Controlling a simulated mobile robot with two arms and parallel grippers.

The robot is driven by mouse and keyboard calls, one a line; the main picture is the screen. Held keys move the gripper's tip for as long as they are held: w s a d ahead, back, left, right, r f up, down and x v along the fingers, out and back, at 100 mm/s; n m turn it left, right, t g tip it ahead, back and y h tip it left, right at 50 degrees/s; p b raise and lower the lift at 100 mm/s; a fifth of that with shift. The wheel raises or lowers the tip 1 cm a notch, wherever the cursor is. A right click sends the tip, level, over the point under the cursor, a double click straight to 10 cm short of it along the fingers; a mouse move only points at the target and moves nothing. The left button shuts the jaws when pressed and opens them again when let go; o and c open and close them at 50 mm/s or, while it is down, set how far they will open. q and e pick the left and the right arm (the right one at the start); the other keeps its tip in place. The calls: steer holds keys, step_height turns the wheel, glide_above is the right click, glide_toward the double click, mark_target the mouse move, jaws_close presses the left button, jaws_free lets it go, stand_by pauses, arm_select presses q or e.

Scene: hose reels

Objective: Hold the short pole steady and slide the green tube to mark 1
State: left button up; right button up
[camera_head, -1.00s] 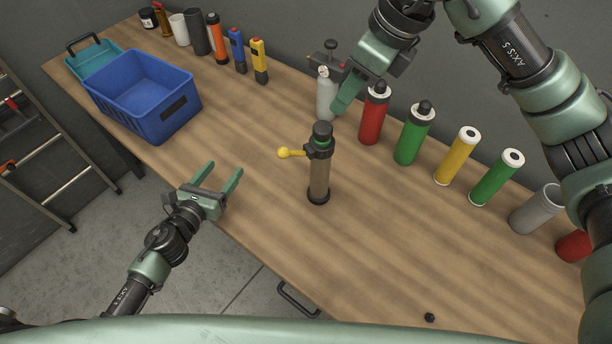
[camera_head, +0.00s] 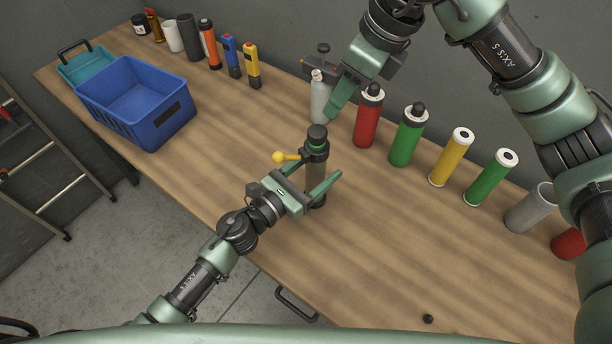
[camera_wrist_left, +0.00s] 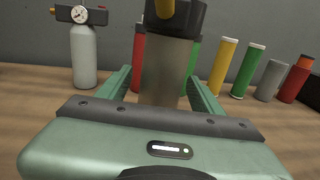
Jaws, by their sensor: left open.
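An upright post (camera_head: 316,172) stands on the bench, brown-grey with a black cap, a green band (camera_head: 317,146) below the cap and a black collar with a yellow ball-ended lever (camera_head: 281,157). My left gripper (camera_head: 319,170) is open, its fingers on either side of the post's body; the left wrist view shows the post (camera_wrist_left: 165,72) between them, contact unclear. My right gripper (camera_head: 337,98) is beside the grey bottle at the back; only one finger shows clearly. Green cylinders, one with a black knob (camera_head: 407,138) and one white-ended (camera_head: 491,180), stand at right. No number marks are readable.
A red cylinder (camera_head: 368,120), a yellow one (camera_head: 451,160) and a grey bottle (camera_head: 320,100) stand along the back. A blue crate (camera_head: 140,105) is at the left. A small black knob (camera_head: 428,319) lies near the front edge.

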arm_select(q)
steer(key=x, duration=0.2)
steer(key=shift+w+d, duration=0.15)
steer(key=shift+w, duration=0.05)
